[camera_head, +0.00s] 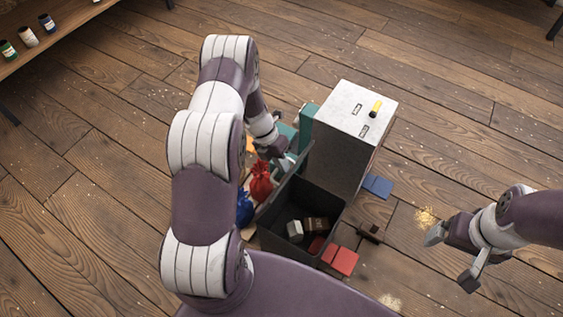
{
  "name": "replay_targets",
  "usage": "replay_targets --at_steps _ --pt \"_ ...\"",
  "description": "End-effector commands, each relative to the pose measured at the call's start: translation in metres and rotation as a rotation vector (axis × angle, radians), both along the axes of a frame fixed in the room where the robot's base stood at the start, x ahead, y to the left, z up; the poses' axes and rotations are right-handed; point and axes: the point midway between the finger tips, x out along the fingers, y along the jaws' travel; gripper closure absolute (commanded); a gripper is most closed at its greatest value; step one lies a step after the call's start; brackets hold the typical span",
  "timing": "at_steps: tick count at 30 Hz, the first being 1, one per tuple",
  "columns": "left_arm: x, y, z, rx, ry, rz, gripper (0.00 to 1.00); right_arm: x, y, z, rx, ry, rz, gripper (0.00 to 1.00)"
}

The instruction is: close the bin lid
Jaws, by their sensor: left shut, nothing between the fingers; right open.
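The dark bin (329,207) stands open on the floor in the middle, with a few small boxes inside. A thin dark panel, which looks like its lid (283,187), stands raised along the bin's left side. My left gripper (284,163) is at the far upper end of this panel, on its left side. It is shut with nothing held; whether it touches the panel I cannot tell. My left arm covers the floor to the left of the bin. My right gripper (453,258) is open and empty, well to the right of the bin.
A tall white-topped cabinet (350,110) stands right behind the bin. A red sack (261,182) and a blue sack (244,207) are left of the bin. Red boxes (344,262) and a blue item (378,186) lie to its right. A shelf with jars (28,36) is far left.

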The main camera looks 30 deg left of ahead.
Motion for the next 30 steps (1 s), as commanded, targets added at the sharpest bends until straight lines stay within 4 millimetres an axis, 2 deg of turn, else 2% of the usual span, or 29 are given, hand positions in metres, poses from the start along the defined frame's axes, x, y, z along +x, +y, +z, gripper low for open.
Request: replay_targets --at_steps 11,21,30 --pt "-0.001 -0.015 0.001 0.061 -0.004 -0.003 1.0 0.0 0.0 0.014 0.0 0.0 0.0 0.07" --pt "-0.005 -0.053 -0.012 0.231 -0.016 -0.005 1.0 0.0 0.0 0.036 0.0 0.0 0.0 0.07" --pt "-0.008 -0.092 -0.037 0.229 -0.016 -0.003 1.0 0.0 0.0 0.037 0.0 0.0 0.0 0.07"
